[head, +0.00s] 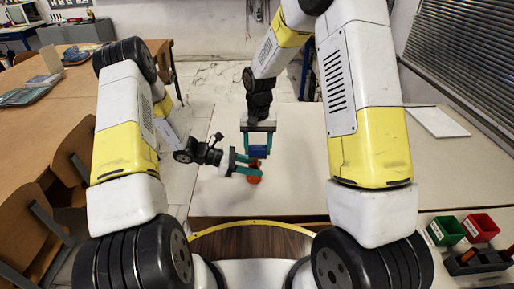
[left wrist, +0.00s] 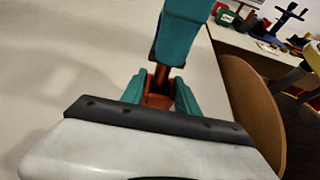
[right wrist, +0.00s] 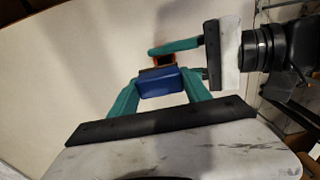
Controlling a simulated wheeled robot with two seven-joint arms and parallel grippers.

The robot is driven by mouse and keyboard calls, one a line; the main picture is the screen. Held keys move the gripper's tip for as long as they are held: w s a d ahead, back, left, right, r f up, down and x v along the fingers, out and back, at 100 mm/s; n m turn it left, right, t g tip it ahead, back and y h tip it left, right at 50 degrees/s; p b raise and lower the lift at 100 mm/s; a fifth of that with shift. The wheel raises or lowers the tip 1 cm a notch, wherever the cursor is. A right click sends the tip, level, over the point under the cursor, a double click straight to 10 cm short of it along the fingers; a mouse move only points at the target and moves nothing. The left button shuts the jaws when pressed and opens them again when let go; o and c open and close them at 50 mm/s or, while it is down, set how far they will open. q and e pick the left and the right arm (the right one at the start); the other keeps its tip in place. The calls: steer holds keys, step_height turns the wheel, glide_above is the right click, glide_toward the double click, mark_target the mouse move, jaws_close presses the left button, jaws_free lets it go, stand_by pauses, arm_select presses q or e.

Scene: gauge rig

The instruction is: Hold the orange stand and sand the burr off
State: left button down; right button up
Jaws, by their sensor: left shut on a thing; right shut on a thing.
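The orange stand (head: 255,179) is on the pale table, and my left gripper (head: 246,168) is shut on it from the left. In the left wrist view the stand (left wrist: 157,98) shows between the teal fingers. My right gripper (head: 259,146) is shut on a blue block (head: 259,152) just above the stand. In the right wrist view the blue block (right wrist: 162,82) sits between the teal fingers, with the orange stand (right wrist: 160,60) partly hidden behind it. I cannot make out the burr or tell whether the block touches the stand.
The pale table (head: 300,190) is clear around the grippers. At the right are a green bin (head: 447,230), a red bin (head: 481,227) and a black holder (head: 478,262). A white panel (head: 437,121) lies at the back right. A wooden table (head: 60,120) and chairs stand at the left.

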arm_select(q)
steer(key=shift+s+f, duration=0.1)
arm_select(e)
steer(key=shift+s+f, duration=0.1)
steer(key=shift+a+f, duration=0.1)
steer(key=shift+a, duration=1.5)
steer(key=shift+d, duration=0.15)
steer(key=shift+d, duration=1.7)
steer(key=shift+f, duration=0.1)
steer(key=shift+s+a, duration=0.1)
steer(key=shift+a, duration=1.7)
